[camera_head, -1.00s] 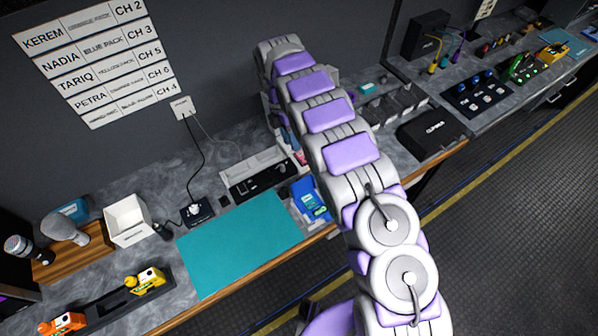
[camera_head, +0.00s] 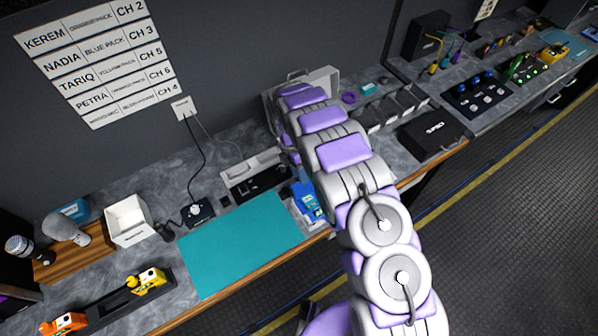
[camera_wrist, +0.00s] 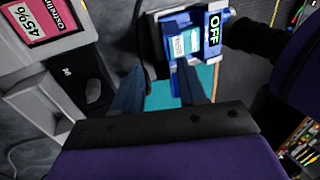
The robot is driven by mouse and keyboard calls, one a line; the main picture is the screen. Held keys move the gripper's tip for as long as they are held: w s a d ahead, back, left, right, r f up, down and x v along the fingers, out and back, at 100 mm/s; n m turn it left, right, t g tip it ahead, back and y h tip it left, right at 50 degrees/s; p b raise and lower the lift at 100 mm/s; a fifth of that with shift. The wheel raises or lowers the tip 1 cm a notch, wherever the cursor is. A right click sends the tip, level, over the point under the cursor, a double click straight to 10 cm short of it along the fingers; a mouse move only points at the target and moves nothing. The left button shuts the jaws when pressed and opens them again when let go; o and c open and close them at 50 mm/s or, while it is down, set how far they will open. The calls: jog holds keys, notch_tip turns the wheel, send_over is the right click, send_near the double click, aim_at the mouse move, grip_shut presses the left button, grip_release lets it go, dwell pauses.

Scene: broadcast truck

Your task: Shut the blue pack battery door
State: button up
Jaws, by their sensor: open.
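The blue pack (camera_head: 306,202) lies on the counter at the right end of the teal mat, partly covered by my arm in the head view. In the wrist view the blue pack (camera_wrist: 182,42) is at the top centre, with a pale label and a dark OFF display. I cannot clearly make out its battery door or how far it stands open. My gripper (camera_wrist: 160,86) is open and empty, its two dark fingers pointing at the pack from below in the picture. I cannot tell whether a finger touches it. In the head view my gripper is hidden behind the arm.
The teal mat (camera_head: 245,243) is clear. A grey tray (camera_head: 253,172) stands behind the pack, and a pink-labelled unit (camera_wrist: 45,28) shows at the wrist view's upper left. A black box (camera_head: 430,134) is to the right. The wooden counter edge runs in front.

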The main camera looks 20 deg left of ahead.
grip_shut()
dwell(0.4)
